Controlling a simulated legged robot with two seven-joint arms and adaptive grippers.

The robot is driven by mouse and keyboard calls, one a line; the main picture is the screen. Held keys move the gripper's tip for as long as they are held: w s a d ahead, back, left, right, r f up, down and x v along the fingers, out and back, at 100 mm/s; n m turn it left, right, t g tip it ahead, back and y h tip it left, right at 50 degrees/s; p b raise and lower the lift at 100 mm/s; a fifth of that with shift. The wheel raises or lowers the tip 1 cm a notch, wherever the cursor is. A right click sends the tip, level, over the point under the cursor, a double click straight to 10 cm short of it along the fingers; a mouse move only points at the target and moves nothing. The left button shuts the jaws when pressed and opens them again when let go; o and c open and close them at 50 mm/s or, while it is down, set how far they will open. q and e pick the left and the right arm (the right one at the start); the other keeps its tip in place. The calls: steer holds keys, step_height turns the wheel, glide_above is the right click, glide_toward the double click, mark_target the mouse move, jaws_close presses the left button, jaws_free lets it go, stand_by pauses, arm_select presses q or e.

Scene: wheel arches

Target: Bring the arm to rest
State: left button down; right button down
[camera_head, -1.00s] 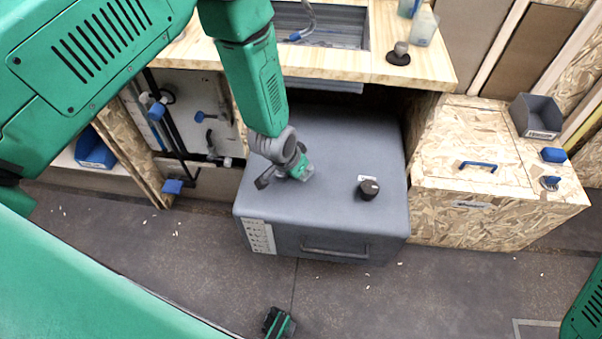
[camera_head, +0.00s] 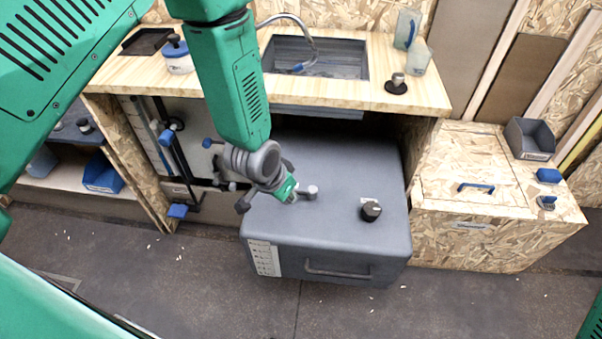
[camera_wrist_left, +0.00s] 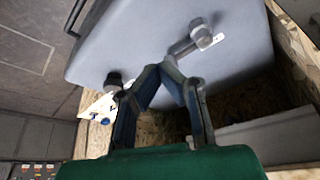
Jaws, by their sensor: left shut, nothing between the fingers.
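My left arm comes down from the upper left in the head view. Its gripper (camera_head: 291,192) is above the left part of a large grey box (camera_head: 335,225). In the left wrist view the fingers of my left gripper (camera_wrist_left: 168,68) meet with nothing between them. A grey knob-ended handle (camera_head: 309,192) on the box top lies just right of the gripper in the head view; it also shows, apart from the fingers, in the left wrist view (camera_wrist_left: 203,36). My right gripper is out of view.
A dark round knob (camera_head: 371,210) stands on the box. A wooden worktop (camera_head: 350,95) with a sink (camera_head: 320,57) is behind it. A wooden crate (camera_head: 490,235) with a blue handle (camera_head: 477,187) stands at the right.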

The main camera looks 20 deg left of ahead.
arm_select(q)
steer(key=s+a+f+n+g, duration=0.1)
steer(key=s+a+f, duration=0.2)
steer(key=s, duration=0.9)
steer(key=s+a+f+n+g+y, duration=0.1)
steer(key=s+a+f+g, duration=0.1)
steer(key=s, duration=1)
steer(key=shift+s+a+f+n+g, duration=0.35)
steer(key=shift+a+f, duration=0.3)
steer(key=shift+a, duration=0.5)
steer(key=shift+a, duration=0.2)
steer(key=shift+w+f, duration=0.1)
